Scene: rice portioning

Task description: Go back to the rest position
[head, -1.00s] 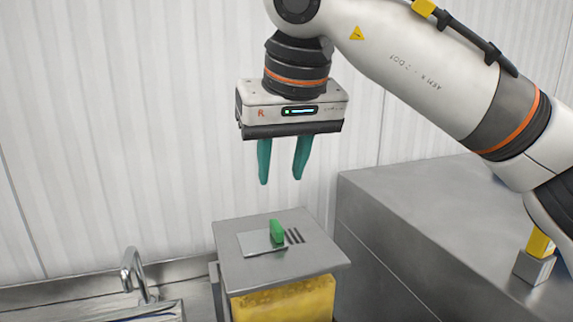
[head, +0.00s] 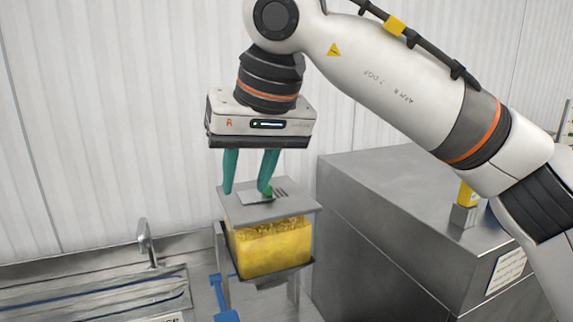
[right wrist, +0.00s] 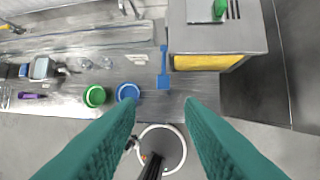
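My right gripper (head: 246,190) is open and empty, with two green fingers pointing down. In the head view it hangs in front of the dispenser's grey lid (head: 297,204), which carries a green handle. The right wrist view shows the two fingers (right wrist: 162,105) well apart with nothing between them, and the lid (right wrist: 225,38) with its green handle (right wrist: 220,8) beyond them. My left gripper is in neither view.
The dispenser holds a yellow container (head: 270,248). A steel cabinet (head: 400,180) stands on the right and a sink with a tap (head: 147,240) on the left. The right wrist view shows a blue spatula (right wrist: 163,70), a green cup (right wrist: 95,96), a blue cup (right wrist: 128,92) and a white-rimmed bin (right wrist: 180,140).

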